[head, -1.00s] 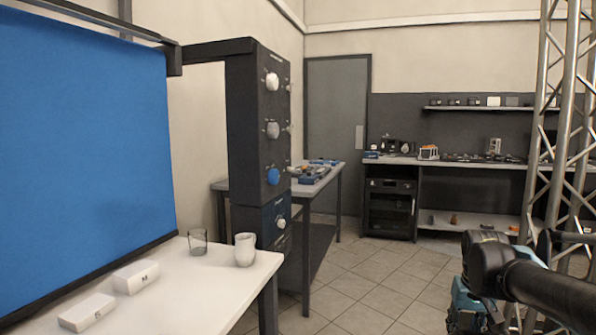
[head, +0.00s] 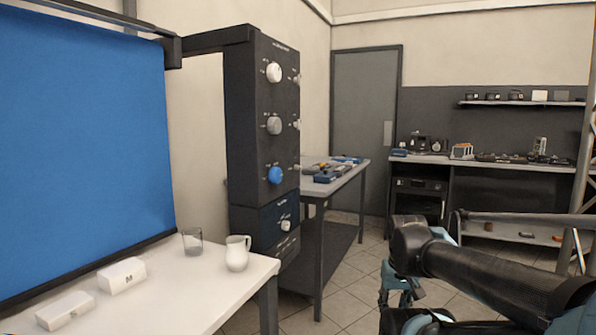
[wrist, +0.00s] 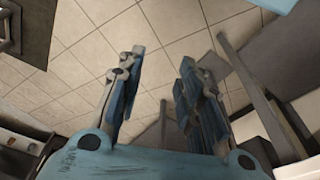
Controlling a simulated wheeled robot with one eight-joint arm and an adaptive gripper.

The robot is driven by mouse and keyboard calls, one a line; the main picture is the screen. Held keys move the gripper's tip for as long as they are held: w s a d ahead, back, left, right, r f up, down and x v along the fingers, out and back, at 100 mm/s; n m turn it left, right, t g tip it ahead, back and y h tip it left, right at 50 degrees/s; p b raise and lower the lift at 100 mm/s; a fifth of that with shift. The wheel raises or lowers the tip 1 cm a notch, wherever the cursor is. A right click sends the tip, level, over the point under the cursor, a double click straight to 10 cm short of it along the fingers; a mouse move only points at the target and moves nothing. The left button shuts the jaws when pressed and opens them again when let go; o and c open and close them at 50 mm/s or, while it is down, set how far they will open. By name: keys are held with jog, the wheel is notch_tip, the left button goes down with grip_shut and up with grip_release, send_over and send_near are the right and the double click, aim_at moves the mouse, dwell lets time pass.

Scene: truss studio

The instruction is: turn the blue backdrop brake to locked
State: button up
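The blue backdrop (head: 90,150) hangs at the left in the head view. A dark upright control box (head: 262,110) stands beside it. On its front are a white knob (head: 274,72), a grey knob (head: 273,125) and a blue knob (head: 275,174), one above another. The labels are too small to read, so I cannot tell which setting the blue knob points to. My gripper (wrist: 155,90) shows in the wrist view with its two fingers apart and nothing between them, over the tiled floor. In the head view my arm is at the lower right, well away from the box.
A white table (head: 190,290) stands in front of the backdrop with a glass (head: 192,241), a white jug (head: 237,253) and two small white boxes. A workbench (head: 345,175) stands behind the control box. A truss is at the right edge. Tiled floor (head: 345,275) is open between.

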aim_at(301, 167)
jog(key=o, duration=0.4)
jog(key=shift+o, duration=1.2)
jog(key=shift+a+r+n+y, duration=0.3)
jog(key=shift+a+r, duration=0.3)
jog(key=shift+r, duration=0.25)
jog(key=w+a+r+n+y, duration=0.35)
jog(key=w+a+r, duration=0.3)
jog(key=w, duration=0.35)
jog(key=w+a+r+n+y, duration=0.3)
jog(key=w+a+r+y, duration=0.15)
jog(key=w+r, duration=0.45)
jog(key=w+r+n+t+y, duration=0.2)
jog(key=w+r+n+y, duration=0.3)
jog(key=w, duration=0.9)
jog(key=w+r+n+t+y, duration=0.25)
jog(key=w+r, duration=0.35)
jog(key=w, duration=0.7)
jog(key=shift+m+g+y, duration=0.25)
jog(key=shift+m+y, duration=0.15)
jog(key=shift+y, duration=0.05)
jog(key=x, duration=1.7)
jog(key=shift+w, duration=0.1)
